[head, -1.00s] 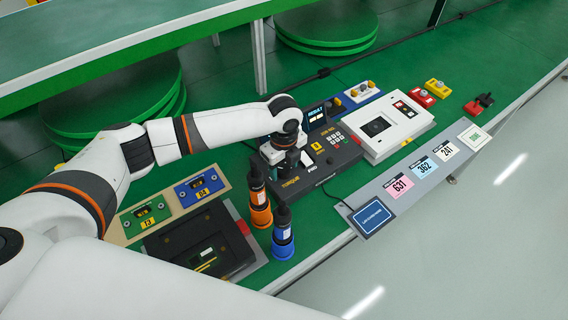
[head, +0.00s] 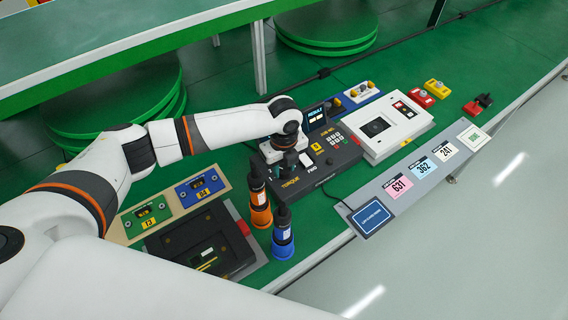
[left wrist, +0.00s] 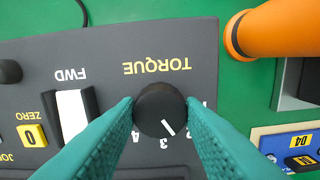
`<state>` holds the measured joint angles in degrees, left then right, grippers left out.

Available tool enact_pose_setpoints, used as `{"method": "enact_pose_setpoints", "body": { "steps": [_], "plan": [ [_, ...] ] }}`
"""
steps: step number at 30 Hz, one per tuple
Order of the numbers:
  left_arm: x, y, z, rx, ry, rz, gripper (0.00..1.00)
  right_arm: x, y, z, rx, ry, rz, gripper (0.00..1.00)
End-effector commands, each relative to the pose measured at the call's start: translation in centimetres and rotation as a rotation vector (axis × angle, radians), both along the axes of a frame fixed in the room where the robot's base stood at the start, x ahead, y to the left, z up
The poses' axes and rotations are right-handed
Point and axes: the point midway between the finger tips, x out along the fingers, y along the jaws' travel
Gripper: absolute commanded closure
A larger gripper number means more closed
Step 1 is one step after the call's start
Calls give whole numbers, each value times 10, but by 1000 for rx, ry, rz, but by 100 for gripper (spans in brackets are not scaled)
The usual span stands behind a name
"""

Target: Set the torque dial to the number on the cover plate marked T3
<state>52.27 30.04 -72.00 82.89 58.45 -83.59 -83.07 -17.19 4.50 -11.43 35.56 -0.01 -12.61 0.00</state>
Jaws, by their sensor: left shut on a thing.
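The torque dial (left wrist: 160,109) is a round black knob with a white mark, on the dark control box (head: 335,160). In the left wrist view the box's lettering is upside down. The mark points to the picture's lower right, seemingly between the printed 3 and 2. My left gripper (left wrist: 160,112) is shut on the dial, one teal finger on each side. In the head view the left gripper (head: 288,162) hides the dial. The green cover plate marked T3 (head: 146,217) lies at the left; its number is too small to read. My right gripper is not in view.
A white FWD rocker switch (left wrist: 73,112) sits beside the dial. An orange-based bottle (head: 261,215) and a blue-based one (head: 283,241) stand close in front. A blue cover plate (head: 201,187) is next to T3. A white panel box (head: 392,128) stands to the right.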

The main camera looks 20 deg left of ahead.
Motion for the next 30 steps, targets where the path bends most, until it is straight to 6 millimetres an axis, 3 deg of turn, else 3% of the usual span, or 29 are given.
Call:
{"method": "enact_pose_setpoints", "body": {
  "steps": [15,30],
  "plan": [
    [0,0,1,-1,0,-388,88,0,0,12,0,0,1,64],
    [1,0,1,-1,-2,-531,88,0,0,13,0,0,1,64]
  ]
}}
